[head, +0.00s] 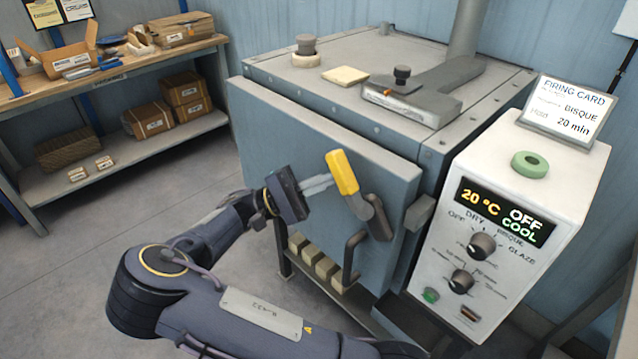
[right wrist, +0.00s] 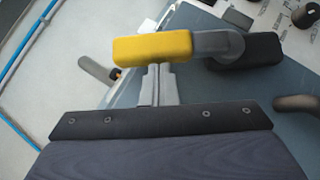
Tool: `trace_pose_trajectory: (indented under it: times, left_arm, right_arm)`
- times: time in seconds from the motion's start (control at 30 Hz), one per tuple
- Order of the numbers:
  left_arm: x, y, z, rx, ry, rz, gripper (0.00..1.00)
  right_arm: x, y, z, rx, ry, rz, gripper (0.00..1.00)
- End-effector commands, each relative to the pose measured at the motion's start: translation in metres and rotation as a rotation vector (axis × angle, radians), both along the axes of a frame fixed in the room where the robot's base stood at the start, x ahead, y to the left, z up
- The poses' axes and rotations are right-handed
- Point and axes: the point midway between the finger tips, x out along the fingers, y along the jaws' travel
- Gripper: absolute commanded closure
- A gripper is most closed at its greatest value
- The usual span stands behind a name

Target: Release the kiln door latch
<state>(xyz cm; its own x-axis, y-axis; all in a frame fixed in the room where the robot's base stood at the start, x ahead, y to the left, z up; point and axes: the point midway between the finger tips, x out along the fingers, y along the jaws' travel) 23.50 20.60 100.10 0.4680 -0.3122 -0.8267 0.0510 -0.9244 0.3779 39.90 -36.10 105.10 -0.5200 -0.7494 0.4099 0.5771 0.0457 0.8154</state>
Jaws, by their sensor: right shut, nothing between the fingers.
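The kiln door (head: 300,145) is a grey-blue panel on the front of the kiln and sits against its body. The latch handle has a yellow grip (head: 342,172) on a dark grey pivot (head: 375,215), and the grip points up and to the left. My right gripper (head: 326,181) is shut and empty, its fingertips at the yellow grip's left side. In the right wrist view the fingertips (right wrist: 160,70) meet the lower edge of the yellow grip (right wrist: 152,48); I cannot tell whether they touch. My left gripper is not in view.
A dark pull handle (head: 351,258) stands out below the latch. A control box (head: 520,190) at the right reads 20 °C, OFF and COOL. A workbench (head: 120,66) with boxes stands at the back left. The floor to the left is clear.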

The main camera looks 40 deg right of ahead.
Motion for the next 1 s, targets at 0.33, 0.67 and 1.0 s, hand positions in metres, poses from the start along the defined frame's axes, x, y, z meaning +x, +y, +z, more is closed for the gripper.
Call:
trace_pose_trajectory:
  times: [0.33,0.67,1.0]
  left_arm:
    - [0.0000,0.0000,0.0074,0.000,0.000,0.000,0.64]
    - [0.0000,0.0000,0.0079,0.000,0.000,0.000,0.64]
    - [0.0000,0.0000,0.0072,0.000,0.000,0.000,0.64]
  right_arm:
    - [-0.0061,-0.0003,0.0108,0.012,-0.126,-0.001,1.00]
    - [-0.0075,-0.0003,0.0122,0.010,-0.145,-0.002,1.00]
    - [-0.0076,-0.0012,0.0108,0.009,-0.143,-0.004,1.00]
